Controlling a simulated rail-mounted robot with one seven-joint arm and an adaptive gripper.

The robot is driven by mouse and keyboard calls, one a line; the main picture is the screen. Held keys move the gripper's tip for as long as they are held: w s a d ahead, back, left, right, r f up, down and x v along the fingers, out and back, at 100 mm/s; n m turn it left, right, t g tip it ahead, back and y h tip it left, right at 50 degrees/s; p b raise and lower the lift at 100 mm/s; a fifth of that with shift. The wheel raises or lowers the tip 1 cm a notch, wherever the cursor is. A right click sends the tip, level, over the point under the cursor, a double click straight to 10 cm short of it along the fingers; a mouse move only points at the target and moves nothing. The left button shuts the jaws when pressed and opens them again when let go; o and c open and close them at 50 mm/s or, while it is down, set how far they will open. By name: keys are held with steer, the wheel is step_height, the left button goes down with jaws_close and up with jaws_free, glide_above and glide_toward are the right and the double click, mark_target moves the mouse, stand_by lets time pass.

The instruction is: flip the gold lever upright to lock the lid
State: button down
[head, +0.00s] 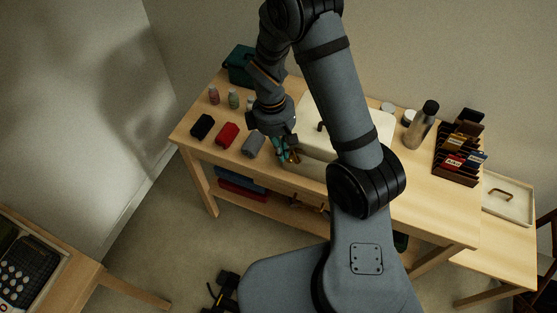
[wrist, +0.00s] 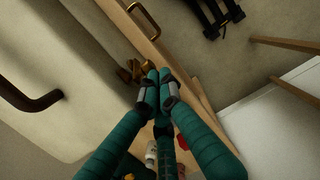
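The cream case (head: 318,146) stands on the wooden table, with a dark handle on its lid; the lid (wrist: 75,60) and handle (wrist: 32,101) fill the left of the wrist view. The gold lever (wrist: 130,72) is at the case's front edge, and a small gold part of it shows in the head view (head: 295,157). Its exact tilt is hard to tell. My gripper (wrist: 158,75) has teal fingers with their tips together, right beside the lever. I cannot tell whether they touch it. Nothing is visible between the tips.
Rolled cloths, black (head: 202,126), red (head: 227,134) and grey (head: 253,143), lie left of my gripper. Small bottles (head: 233,99) and a green bag (head: 240,66) stand behind. A flask (head: 421,124) and card rack (head: 459,152) are at right.

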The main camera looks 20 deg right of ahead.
steer(key=shift+s+d+r+p, duration=0.1)
steer(key=shift+s+r+p, duration=0.05)
steer(key=shift+r+p, duration=0.5)
steer(key=shift+r, duration=0.1)
stand_by(0.3)
steer(key=s+d+r, duration=0.3)
steer(key=d+r, duration=0.1)
steer(key=r, duration=0.4)
steer(key=shift+p, duration=0.3)
steer(key=shift+w+a, duration=0.1)
steer(key=shift+a, duration=0.05)
